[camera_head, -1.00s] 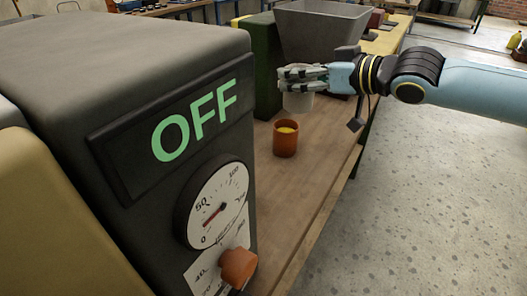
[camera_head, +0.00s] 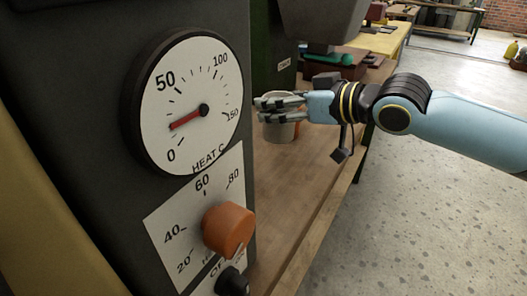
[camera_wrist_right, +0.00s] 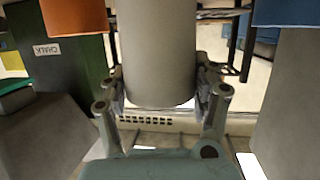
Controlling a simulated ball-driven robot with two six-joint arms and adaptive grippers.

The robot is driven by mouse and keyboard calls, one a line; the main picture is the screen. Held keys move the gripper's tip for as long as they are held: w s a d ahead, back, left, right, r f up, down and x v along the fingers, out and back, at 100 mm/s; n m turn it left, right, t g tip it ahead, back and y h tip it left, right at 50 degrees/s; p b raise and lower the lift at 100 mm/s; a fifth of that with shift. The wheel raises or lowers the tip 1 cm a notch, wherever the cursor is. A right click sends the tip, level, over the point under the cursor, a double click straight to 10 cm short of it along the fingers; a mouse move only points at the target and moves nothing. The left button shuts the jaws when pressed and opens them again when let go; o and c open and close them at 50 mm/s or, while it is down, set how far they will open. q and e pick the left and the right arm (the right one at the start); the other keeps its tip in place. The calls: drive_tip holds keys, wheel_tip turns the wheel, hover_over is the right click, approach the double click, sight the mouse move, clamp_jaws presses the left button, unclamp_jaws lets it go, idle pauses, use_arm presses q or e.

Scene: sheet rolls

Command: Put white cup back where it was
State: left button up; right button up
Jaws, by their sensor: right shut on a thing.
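The white cup (camera_head: 278,131) is upright between the fingers of my right gripper (camera_head: 268,103) in the head view, over the wooden bench top. I cannot tell whether its base touches the wood. In the right wrist view the cup (camera_wrist_right: 158,50) fills the upper middle, and the right gripper (camera_wrist_right: 162,92) is shut on it from both sides. A sliver of an orange cup (camera_head: 297,130) shows behind the white cup, mostly hidden. My left gripper is not in view.
A dark machine with a heat dial (camera_head: 190,102) and an orange knob (camera_head: 229,229) stands close at left. A grey hopper (camera_head: 325,22) and green box (camera_head: 272,55) are behind the cup. Bare bench (camera_head: 285,215) lies in front; open floor is at right.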

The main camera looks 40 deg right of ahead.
sight(264, 130)
drive_tip(key=shift+w+a+f+b, duration=0.2)
drive_tip(key=shift+w+a+f, duration=0.3)
drive_tip(key=shift+a, duration=0.1)
drive_tip(key=shift+w+a+f+b, duration=0.2)
drive_tip(key=shift+w+a+f, duration=0.25)
drive_tip(key=shift+a, duration=0.15)
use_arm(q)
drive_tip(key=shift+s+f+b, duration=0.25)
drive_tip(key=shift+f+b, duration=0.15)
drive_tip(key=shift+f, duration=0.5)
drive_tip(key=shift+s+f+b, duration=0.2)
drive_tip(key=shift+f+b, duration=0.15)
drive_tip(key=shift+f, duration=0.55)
use_arm(e)
drive_tip(key=shift+f, duration=1.85)
drive_tip(key=shift+f, duration=0.15)
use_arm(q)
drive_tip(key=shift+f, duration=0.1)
use_arm(e)
drive_tip(key=o, duration=1.2)
drive_tip(key=shift+o, duration=0.2)
